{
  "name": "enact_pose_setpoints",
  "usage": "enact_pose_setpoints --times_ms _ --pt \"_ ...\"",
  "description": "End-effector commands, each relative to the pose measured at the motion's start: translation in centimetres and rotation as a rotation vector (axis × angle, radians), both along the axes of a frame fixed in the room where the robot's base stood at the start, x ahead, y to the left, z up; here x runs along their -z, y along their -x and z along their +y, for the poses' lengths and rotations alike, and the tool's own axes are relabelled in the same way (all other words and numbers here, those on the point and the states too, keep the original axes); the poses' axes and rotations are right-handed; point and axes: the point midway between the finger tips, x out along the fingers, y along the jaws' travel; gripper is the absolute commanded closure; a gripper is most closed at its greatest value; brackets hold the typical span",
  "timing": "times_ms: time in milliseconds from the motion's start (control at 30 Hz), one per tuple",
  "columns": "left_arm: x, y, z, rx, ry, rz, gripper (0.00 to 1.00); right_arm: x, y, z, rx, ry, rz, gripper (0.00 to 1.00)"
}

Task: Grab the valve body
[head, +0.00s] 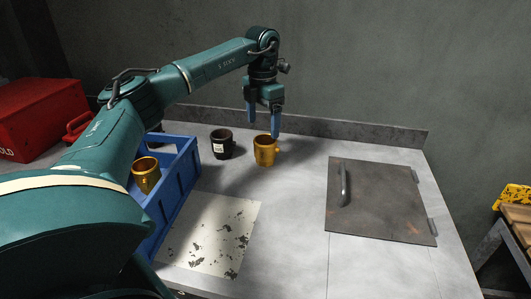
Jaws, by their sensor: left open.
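A brass-coloured, cup-shaped piece with a side stub, which looks like the valve body (265,151), stands upright on the grey bench. My left gripper (263,127) points down above it, with its two blue fingers open and apart and nothing between them. The right fingertip hangs close to the top of the piece; I cannot tell whether it touches. A similar brass-coloured piece (146,176) sits in the blue crate (178,185) at the left, partly hidden by my arm. My right gripper is not in view.
A dark mug-like piece with a white label (221,144) stands just left of the brass piece. A metal plate with a handle (385,200) lies at the right. A stained pale sheet (210,232) lies in front. A red box (38,115) stands at far left.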

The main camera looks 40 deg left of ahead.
Motion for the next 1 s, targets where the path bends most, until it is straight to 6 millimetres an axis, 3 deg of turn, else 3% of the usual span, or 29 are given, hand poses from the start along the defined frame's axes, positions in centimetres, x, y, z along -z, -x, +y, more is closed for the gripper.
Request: enact_pose_setpoints --times_ms 100,367,633,933,1000 --pt "2.0 0.0 0.0 -0.001 0.000 0.002 0.18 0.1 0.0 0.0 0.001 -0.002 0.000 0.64" --pt "4.0 0.0 -0.1 -0.001 0.001 0.001 0.18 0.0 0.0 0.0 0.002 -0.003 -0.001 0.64" --pt "7.8 -0.2 -0.4 -0.001 0.001 0.002 0.18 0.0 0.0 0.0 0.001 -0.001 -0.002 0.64" --pt "8.4 -0.2 -0.4 -0.001 0.001 -0.001 0.18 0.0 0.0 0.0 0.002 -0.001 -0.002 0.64" --pt "8.4 -0.2 -0.4 -0.001 0.001 -0.001 0.22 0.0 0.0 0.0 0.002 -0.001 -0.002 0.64"
